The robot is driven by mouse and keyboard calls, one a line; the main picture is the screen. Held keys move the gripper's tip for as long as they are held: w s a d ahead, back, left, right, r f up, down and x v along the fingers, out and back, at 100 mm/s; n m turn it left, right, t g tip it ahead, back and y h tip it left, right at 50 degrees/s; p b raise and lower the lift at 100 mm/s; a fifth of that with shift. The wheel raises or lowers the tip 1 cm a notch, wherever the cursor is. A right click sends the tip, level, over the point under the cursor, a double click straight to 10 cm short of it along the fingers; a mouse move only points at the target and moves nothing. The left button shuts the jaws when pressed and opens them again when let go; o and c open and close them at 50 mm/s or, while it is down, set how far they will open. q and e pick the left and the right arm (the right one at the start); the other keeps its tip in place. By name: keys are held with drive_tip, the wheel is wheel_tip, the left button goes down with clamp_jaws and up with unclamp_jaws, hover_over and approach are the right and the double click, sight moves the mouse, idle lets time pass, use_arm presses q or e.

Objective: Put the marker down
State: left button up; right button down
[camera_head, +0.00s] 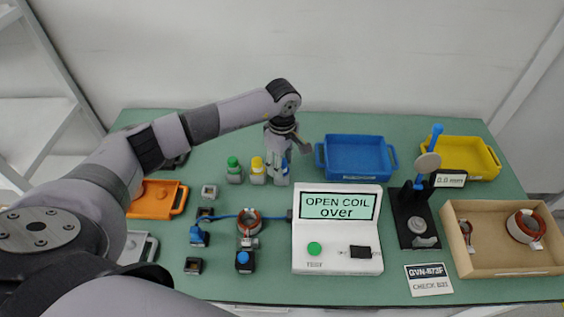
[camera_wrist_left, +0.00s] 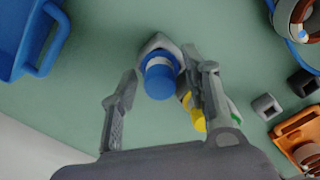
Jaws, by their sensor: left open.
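The blue-capped marker (camera_head: 284,172) stands at the right end of a row on the green table, beside the yellow-capped (camera_head: 258,171) and green-capped (camera_head: 234,170) markers. In the left wrist view the blue-capped marker (camera_wrist_left: 160,78) is between or just beyond the spread fingers of my left gripper (camera_wrist_left: 162,92). In the head view my left gripper (camera_head: 287,155) points down over it and partly hides it. The jaws are open, with a gap visible beside the blue cap on the left. The yellow cap (camera_wrist_left: 196,116) is close to the right finger. My right gripper is not in view.
A blue bin (camera_head: 356,139) stands right of the gripper, a yellow bin (camera_head: 487,163) beyond. The test box (camera_head: 310,260) reads "OPEN COIL over". A coil (camera_head: 248,222) on a blue lead, an orange tray (camera_head: 183,200), a gauge stand (camera_head: 405,222) and a cardboard box (camera_head: 455,250) surround it.

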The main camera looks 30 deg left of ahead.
use_arm(q)
drive_tip(key=shift+r+p, duration=0.75)
drive_tip(key=shift+w+r+b, duration=0.1)
drive_tip(key=shift+r+b, duration=0.35)
drive_tip(key=shift+b, duration=0.25)
wheel_tip(320, 180, up, 10)
drive_tip(key=b, duration=0.2)
drive_tip(key=shift+r+b, duration=0.25)
drive_tip(key=shift+b, duration=0.1)
